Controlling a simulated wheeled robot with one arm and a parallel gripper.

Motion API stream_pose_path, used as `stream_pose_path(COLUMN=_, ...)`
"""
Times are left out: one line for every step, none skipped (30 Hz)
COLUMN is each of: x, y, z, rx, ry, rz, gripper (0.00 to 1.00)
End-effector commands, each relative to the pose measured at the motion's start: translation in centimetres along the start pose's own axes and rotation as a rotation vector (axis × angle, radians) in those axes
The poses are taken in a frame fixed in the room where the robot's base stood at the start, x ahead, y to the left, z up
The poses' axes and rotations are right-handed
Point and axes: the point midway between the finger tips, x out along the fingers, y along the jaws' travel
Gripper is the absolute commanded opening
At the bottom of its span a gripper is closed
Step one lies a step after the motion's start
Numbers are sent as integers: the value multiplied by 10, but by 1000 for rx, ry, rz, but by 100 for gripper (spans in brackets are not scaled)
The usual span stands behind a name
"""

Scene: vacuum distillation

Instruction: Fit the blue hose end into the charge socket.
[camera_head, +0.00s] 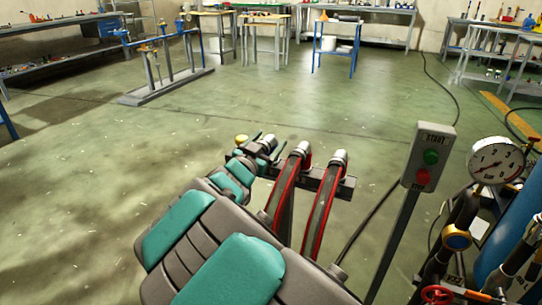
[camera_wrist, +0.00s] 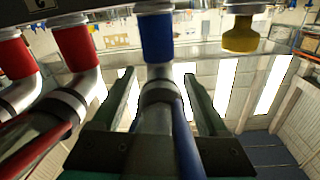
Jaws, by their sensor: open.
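The blue hose end (camera_wrist: 157,37) has a blue sleeve against a dark bar (camera_wrist: 110,12) in the wrist view, with a metal elbow (camera_wrist: 158,92) and a blue hose (camera_wrist: 187,150) leading from it. My gripper (camera_wrist: 158,74) is open, one finger on each side of the metal elbow, with gaps visible. In the head view, my gripper (camera_head: 266,145) is at the left end of the rack, around a metal elbow; the blue sleeve is hidden there. I cannot identify the charge socket in either view.
Two red hoses (camera_head: 284,190) (camera_head: 320,205) stand right of my gripper in the head view. A yellow cap (camera_wrist: 242,36) is beside the blue sleeve. A START/STOP box (camera_head: 430,157) and a pressure gauge (camera_head: 496,160) stand at right. Open floor lies beyond the rack.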

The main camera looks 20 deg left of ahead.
Motion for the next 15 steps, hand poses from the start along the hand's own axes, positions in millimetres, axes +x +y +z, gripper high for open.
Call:
stream_pose_path(x=7, y=1, z=-1, rx=1, ry=1, rz=2, gripper=77)
stream_pose_path(x=10, y=0, z=-1, rx=2, ry=0, rz=1, gripper=77)
stream_pose_path(x=14, y=0, z=-1, rx=3, ry=0, rz=1, gripper=77)
stream_pose_path(x=16, y=0, z=-1, rx=3, ry=0, rz=0, gripper=77)
stream_pose_path(x=18, y=-1, z=-1, rx=3, ry=-1, rz=-1, gripper=77)
stream_pose_path(x=20, y=-1, z=-1, rx=3, ry=-1, rz=-2, gripper=77)
stream_pose_path(x=21, y=-1, z=-1, rx=3, ry=-1, rz=-2, gripper=77)
stream_pose_path(x=22, y=-1, z=0, rx=2, ry=-1, rz=-2, gripper=77)
stream_pose_path(x=22, y=-1, z=0, rx=2, ry=-1, rz=-2, gripper=77)
stream_pose_path(x=22, y=-1, z=0, rx=2, ry=-1, rz=-2, gripper=77)
stream_pose_path(x=22, y=-1, z=0, rx=2, ry=-2, rz=-3, gripper=77)
stream_pose_path(x=22, y=-1, z=0, rx=2, ry=-2, rz=-3, gripper=77)
stream_pose_path(x=22, y=-1, z=0, rx=1, ry=-2, rz=-2, gripper=77)
stream_pose_path(x=22, y=-1, z=0, rx=1, ry=-2, rz=-2, gripper=77)
stream_pose_path(x=22, y=-1, z=0, rx=1, ry=-2, rz=-2, gripper=77)
